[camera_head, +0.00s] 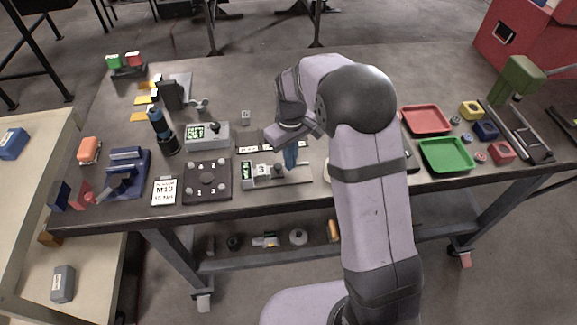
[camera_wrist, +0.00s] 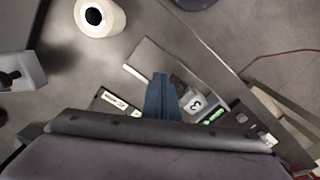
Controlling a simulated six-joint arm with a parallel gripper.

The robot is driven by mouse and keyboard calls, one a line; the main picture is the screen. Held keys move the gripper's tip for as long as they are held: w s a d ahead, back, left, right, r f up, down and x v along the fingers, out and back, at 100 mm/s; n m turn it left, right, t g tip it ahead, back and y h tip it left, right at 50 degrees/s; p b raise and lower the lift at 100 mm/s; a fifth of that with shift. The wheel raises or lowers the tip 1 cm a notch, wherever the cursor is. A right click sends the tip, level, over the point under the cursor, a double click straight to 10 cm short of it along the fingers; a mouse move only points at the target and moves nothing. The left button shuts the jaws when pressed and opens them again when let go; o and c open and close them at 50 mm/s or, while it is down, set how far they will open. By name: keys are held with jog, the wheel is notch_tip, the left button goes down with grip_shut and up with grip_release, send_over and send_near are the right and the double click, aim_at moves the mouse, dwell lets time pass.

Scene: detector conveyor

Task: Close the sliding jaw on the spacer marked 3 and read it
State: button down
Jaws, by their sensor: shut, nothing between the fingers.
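The measuring gauge (camera_head: 300,178) lies near the front edge of the table, with a long plate and a lit green display (camera_head: 247,170) at its left end. The pale spacer marked 3 (camera_head: 262,169) sits just right of the display; it also shows in the wrist view (camera_wrist: 194,103). The sliding jaw (camera_head: 278,170), with a dark knob, is right of the spacer; whether they touch I cannot tell. My gripper (camera_head: 291,162) is shut and empty, its blue fingers pointing down by the jaw. The fingers (camera_wrist: 161,80) stand beside the spacer in the wrist view. The display's figures are too small to read.
Left of the gauge are a dark plate with knobs (camera_head: 207,181) and a white M10 card (camera_head: 164,191). Behind it is a box with a green display (camera_head: 208,135). A red tray (camera_head: 426,120) and green tray (camera_head: 447,155) stand to the right.

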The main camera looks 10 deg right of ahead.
notch_tip(320, 180, up, 6)
jog(key=p, duration=0.4)
jog(key=shift+f, duration=0.2)
dwell(0.4)
jog(key=s+f+m, duration=0.2)
jog(key=s+f, duration=0.1)
jog(key=s+f+m, duration=0.1)
jog(key=s, duration=0.1)
jog(key=shift+d+f+g, duration=0.15)
jog(key=shift+d+g, duration=0.2)
jog(key=shift+g, duration=0.05)
jog(key=s+d+r+m+g, duration=0.1)
jog(key=s+d, duration=0.1)
jog(key=s, duration=0.8)
jog(key=s+d+r+m, duration=0.1)
jog(key=s+d, duration=0.1)
jog(key=s, duration=0.8)
jog(key=shift+m+t, duration=0.5)
jog(key=shift+t, duration=0.4)
jog(key=shift+w+d+r+b, duration=0.35)
jog(key=shift+w+r, duration=0.15)
jog(key=shift+r, duration=0.3)
jog(key=shift+w+d+r+b, duration=0.35)
jog(key=shift+w+r, duration=0.15)
jog(key=shift+r, duration=0.3)
